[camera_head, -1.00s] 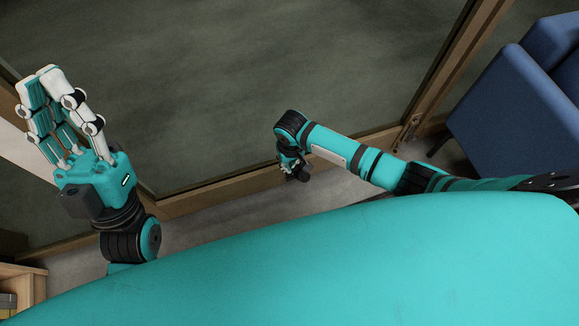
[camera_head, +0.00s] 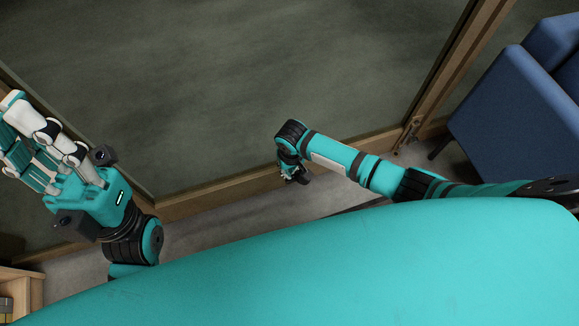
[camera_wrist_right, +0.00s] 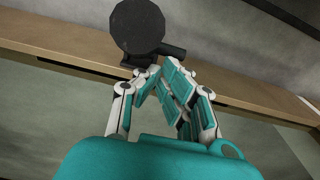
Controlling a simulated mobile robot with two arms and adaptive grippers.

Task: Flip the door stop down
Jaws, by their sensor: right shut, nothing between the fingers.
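The black door stop (camera_wrist_right: 137,27) shows in the right wrist view as a round dark pad with a short stub, in front of the wooden bottom rail. My right gripper (camera_wrist_right: 160,72) is shut and empty, its fingertips just below the stub; whether they touch it is unclear. In the head view my right gripper (camera_head: 288,167) is small and low by the door's bottom rail, partly hidden by its wrist, with a dark piece beside its fingers. My left gripper (camera_head: 22,125) is at the far left, fingers extended, away from the door stop; its opening is unclear.
A glass door (camera_head: 250,80) with a wooden frame (camera_head: 225,192) fills the middle. A blue chair (camera_head: 510,110) stands at the right. A wooden shelf (camera_head: 22,283) is at the lower left. Bare grey floor (camera_head: 225,225) lies before the door.

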